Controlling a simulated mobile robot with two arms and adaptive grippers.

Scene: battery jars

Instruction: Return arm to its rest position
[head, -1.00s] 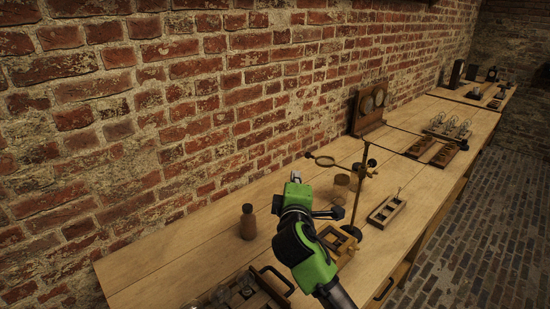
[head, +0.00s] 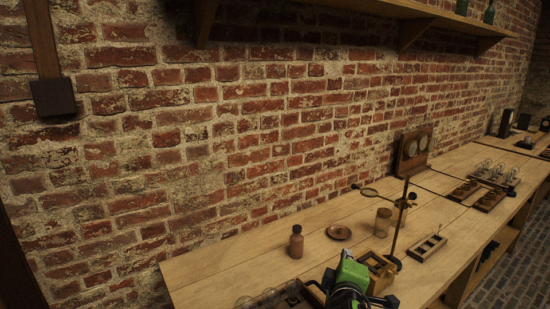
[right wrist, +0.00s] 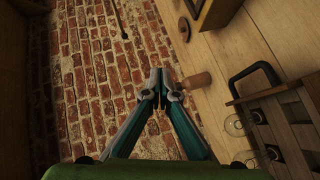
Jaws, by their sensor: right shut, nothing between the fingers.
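My right gripper (right wrist: 161,88) is shut and empty in the right wrist view, its two fingers meeting in front of the brick wall. In the head view, the green and black end of my right arm shows low at the bottom edge, beside the wooden tray and in front of the bench; its fingertips are hard to make out there. A brown bottle (head: 296,242) stands on the bench and also shows in the right wrist view (right wrist: 197,81), beside the fingertips in the picture. My left gripper is not in view.
The wooden bench (head: 235,262) runs along the brick wall. A magnifier stand (head: 400,225), a glass jar (head: 382,222), a small round dish (head: 339,232) and a slotted wooden block (head: 428,248) stand on it. A tray with a black handle (right wrist: 255,68) is near the arm. A shelf (head: 400,8) hangs above.

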